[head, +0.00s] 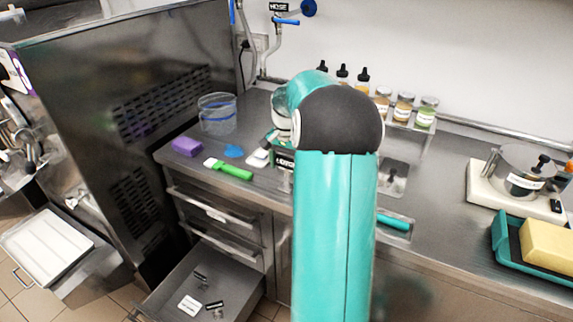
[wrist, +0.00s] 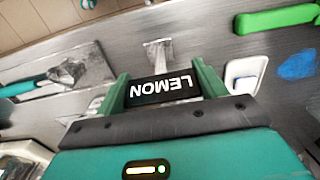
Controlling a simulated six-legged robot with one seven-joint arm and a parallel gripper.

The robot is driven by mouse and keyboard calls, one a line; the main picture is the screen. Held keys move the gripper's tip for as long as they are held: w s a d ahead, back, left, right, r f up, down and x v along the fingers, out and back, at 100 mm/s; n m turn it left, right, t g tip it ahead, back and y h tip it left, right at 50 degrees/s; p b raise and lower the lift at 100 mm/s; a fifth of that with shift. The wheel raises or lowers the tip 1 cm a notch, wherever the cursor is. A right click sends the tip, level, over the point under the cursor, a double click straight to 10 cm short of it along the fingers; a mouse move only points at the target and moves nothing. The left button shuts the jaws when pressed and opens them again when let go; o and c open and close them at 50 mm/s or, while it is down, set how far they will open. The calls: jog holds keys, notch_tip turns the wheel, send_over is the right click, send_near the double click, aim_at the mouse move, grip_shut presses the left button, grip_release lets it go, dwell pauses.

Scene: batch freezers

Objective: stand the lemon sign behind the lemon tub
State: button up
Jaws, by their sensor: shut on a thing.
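My gripper (wrist: 161,74) is shut on the lemon sign (wrist: 163,90), a small black plate with white LEMON lettering. In the wrist view the lettering is upside down, between my two green fingers. A metal T-shaped piece (wrist: 158,52) shows just beyond the sign; whether it joins the sign I cannot tell. In the head view my arm hides most of the gripper, which is over the steel counter (head: 225,190). I cannot pick out a tub marked lemon.
A green-handled tool (head: 230,170), a blue patch (head: 233,151), a purple block (head: 187,147) and a clear bucket (head: 217,114) are on the counter's left part. Jars (head: 403,107) line the back. A drawer (head: 235,278) stands open below. A pot (head: 522,170) is at right.

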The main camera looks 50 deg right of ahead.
jog(key=shift+f, duration=0.15)
jog(key=o, duration=1.3)
notch_tip(320, 180, up, 12)
jog(key=shift+r, duration=0.25)
